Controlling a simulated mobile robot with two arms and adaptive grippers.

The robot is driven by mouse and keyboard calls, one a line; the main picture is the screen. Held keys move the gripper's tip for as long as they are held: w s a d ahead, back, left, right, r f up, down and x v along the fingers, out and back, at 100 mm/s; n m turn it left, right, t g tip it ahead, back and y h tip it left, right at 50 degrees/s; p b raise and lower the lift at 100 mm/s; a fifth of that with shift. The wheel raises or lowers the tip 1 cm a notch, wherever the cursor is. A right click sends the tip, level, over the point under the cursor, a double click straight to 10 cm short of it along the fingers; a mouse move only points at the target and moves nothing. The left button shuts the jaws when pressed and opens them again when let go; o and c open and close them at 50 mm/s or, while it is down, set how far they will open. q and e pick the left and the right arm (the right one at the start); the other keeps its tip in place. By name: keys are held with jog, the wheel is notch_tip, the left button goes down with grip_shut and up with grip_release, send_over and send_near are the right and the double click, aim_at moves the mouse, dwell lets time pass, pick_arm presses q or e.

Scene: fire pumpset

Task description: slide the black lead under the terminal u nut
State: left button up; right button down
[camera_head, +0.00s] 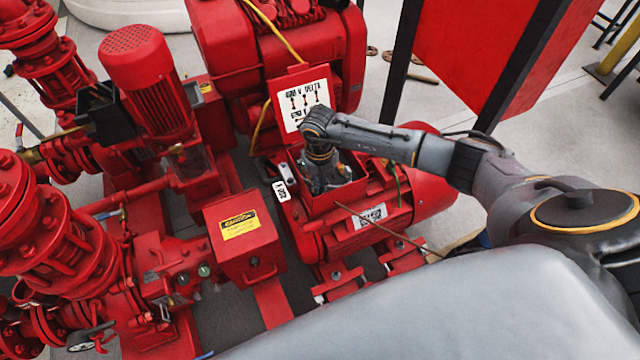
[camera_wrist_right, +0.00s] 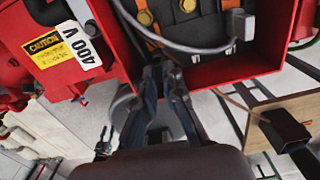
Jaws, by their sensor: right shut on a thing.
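My right gripper (camera_head: 325,182) reaches down into the open red terminal box (camera_head: 345,198) on the motor. In the right wrist view its two dark fingers (camera_wrist_right: 165,76) come close together at the box's near wall. They are shut on what seems to be the black lead; the lead between the tips is mostly hidden. Brass terminal nuts (camera_wrist_right: 145,18) with orange links sit inside the box. I cannot tell which one is the U nut. My left gripper is not in view.
The box's raised lid (camera_head: 301,95) carries a wiring label. A white 400 V tag (camera_head: 281,190) hangs at the box's left side. A red box with a yellow caution label (camera_head: 240,224) stands to the left. A thin brown wire (camera_head: 390,232) runs out rightward.

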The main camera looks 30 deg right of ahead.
jog(key=shift+w+b, duration=0.7)
jog(key=shift+w, duration=0.15)
jog(key=shift+w, duration=0.15)
jog(key=c, duration=1.1)
grip_release()
jog(key=shift+o, duration=0.2)
jog(key=shift+r, duration=0.1)
jog(key=shift+r+p, duration=0.75)
jog(key=shift+r, duration=0.2)
notch_tip(320, 180, up, 7)
jog(key=p, duration=0.5)
